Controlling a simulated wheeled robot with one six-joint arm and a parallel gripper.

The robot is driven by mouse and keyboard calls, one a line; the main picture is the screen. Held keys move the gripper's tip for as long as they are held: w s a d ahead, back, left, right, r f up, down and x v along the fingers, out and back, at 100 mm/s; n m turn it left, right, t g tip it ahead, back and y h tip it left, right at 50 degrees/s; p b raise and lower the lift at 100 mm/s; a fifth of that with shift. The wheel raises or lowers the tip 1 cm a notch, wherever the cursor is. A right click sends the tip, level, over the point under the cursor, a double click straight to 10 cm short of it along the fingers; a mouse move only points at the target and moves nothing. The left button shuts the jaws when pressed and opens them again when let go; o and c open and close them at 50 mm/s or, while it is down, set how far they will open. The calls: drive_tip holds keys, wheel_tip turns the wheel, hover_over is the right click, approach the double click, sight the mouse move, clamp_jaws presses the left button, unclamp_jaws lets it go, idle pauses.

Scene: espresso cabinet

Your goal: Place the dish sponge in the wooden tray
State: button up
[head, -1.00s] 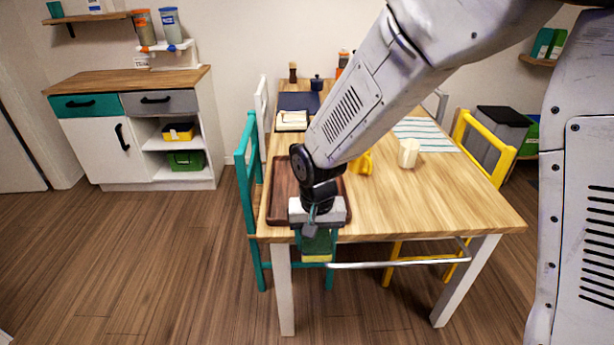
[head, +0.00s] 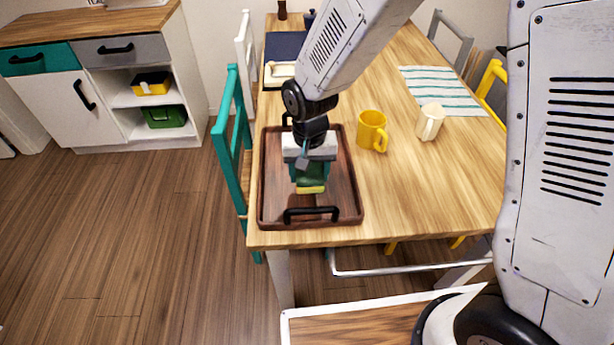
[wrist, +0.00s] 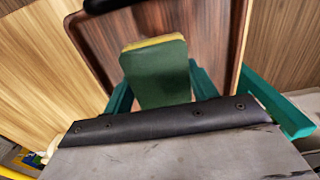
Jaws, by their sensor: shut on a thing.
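The dish sponge (head: 311,183) has a green side and a yellow side. It also shows in the wrist view (wrist: 155,75), held between teal fingers. My gripper (head: 309,172) is shut on the sponge and points down. In the head view the sponge overlaps the middle of the wooden tray; its exact height above the tray floor cannot be told. The wooden tray (head: 340,205) is dark brown with black handles and lies on the near left of the table. Its floor and rim also show in the wrist view (wrist: 215,45).
A yellow mug (head: 372,131) stands right of the tray, and a cream mug (head: 430,121) stands farther right by a striped cloth (head: 443,90). A teal chair (head: 231,150) is left of the table. The table's (head: 430,190) right front is bare.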

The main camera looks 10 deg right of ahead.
sight(309, 198)
drive_tip(key=shift+s+f, duration=0.1)
drive_tip(key=shift+f, duration=3.35)
drive_tip(key=shift+f, duration=0.15)
drive_tip(key=o, duration=1.2)
wheel_tip(309, 198, up, 12)
drive_tip(key=shift+r, duration=0.2)
